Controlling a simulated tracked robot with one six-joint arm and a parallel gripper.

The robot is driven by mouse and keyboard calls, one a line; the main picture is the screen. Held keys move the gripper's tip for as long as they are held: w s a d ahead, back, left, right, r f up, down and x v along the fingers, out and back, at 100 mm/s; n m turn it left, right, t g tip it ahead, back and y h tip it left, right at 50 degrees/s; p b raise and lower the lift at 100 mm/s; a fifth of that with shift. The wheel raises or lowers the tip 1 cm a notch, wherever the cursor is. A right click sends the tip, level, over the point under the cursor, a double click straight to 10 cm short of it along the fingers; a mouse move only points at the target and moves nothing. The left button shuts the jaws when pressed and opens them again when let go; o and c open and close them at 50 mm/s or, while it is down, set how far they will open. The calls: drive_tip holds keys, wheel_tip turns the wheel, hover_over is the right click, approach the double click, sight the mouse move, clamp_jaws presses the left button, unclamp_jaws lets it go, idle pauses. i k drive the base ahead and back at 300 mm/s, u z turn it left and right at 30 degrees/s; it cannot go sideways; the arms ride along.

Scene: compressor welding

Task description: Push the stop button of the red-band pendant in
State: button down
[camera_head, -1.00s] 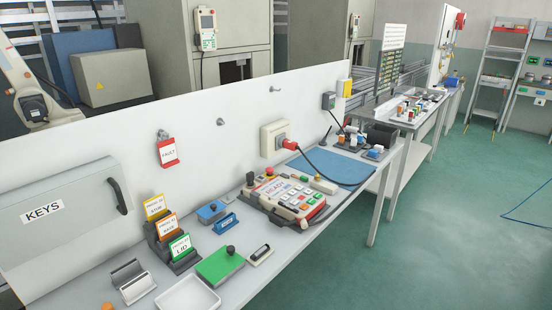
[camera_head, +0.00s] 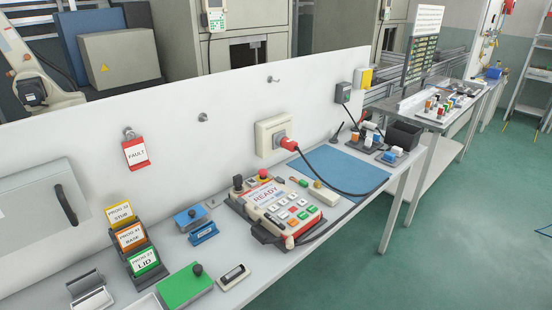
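A teach pendant (camera_head: 277,211) lies face up on the bench, with a lit READY screen, several coloured buttons and red on its front edge. A red round button (camera_head: 263,176) stands at its far edge, beside a black knob (camera_head: 238,183). A black cable runs from the pendant to a red plug in the wall socket (camera_head: 272,135). Another pendant (camera_head: 214,17) hangs on a machine at the top, cut by the frame edge; I cannot make out a red band on it. My gripper is not in view.
The bench has a blue mat (camera_head: 340,170), a green block (camera_head: 184,287), a card rack (camera_head: 146,262) and a blue box (camera_head: 191,218). A white panel (camera_head: 70,138) rises behind. A second table (camera_head: 424,117) stands at back right. Green floor (camera_head: 460,245) at right is clear.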

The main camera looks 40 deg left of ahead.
sight(262, 172)
drive_tip(key=i, duration=1.1)
drive_tip(key=u, duration=3.05)
drive_tip(key=i, duration=0.6)
drive_tip(key=z, duration=0.1)
